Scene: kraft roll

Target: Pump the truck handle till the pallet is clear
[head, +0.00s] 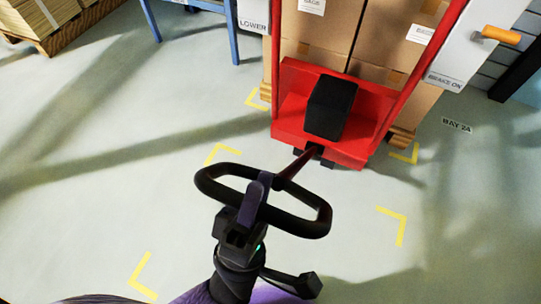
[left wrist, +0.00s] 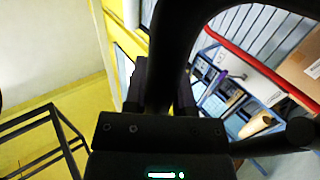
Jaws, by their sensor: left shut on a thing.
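The red pallet truck (head: 290,125) stands at the upper middle of the head view, with a black block on its front. Its shaft slants toward me and ends in a black loop handle (head: 318,224). My left gripper (head: 256,193) is shut on the near bar of this loop. In the left wrist view the dark handle bar (left wrist: 176,50) runs between the two fingers. Wooden pallet ends (head: 402,138) show beside the truck under the load; whether they touch the floor I cannot tell. My right gripper is not in view.
Brown cartons (head: 385,45) stand behind the red frame. Signs read "LOWER" (head: 252,26) and "BRAKE ON" (head: 444,81); an orange lever (head: 501,35) is at upper right. Yellow corner marks (head: 392,219) lie on the floor. A blue-legged table (head: 233,35) stands at the back. Floor left is clear.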

